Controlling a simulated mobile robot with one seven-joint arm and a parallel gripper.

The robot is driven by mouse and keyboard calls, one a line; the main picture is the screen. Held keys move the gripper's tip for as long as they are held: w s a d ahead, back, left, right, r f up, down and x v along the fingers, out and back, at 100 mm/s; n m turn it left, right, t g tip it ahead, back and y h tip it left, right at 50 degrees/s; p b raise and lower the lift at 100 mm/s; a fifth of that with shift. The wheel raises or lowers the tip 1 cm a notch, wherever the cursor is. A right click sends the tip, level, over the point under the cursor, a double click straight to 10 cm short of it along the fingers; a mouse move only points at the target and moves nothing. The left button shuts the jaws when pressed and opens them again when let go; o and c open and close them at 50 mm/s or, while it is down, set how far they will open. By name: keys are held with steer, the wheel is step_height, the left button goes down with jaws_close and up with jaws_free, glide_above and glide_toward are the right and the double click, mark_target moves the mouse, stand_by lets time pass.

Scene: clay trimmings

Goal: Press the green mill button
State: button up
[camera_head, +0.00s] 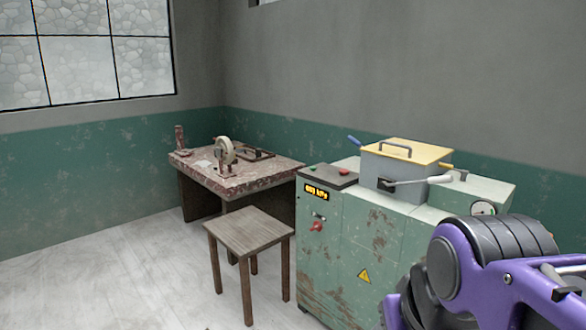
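The mill (395,235) is a worn pale green machine right of centre. A dark control panel (328,176) lies on its top at the left end. A red button (344,171) shows on the right part of the panel. A small greenish button (313,167) seems to sit at the panel's left, too small to see clearly. My purple and dark grey arm fills the lower right and covers part of the mill's right side. My gripper is not in view.
A yellow-lidded grey box (400,168) with a lever (415,182) stands on the mill, right of the panel. A wooden stool (249,236) stands in front at the left. A worn table (236,178) with a wheel device (225,150) is behind it. The floor at left is clear.

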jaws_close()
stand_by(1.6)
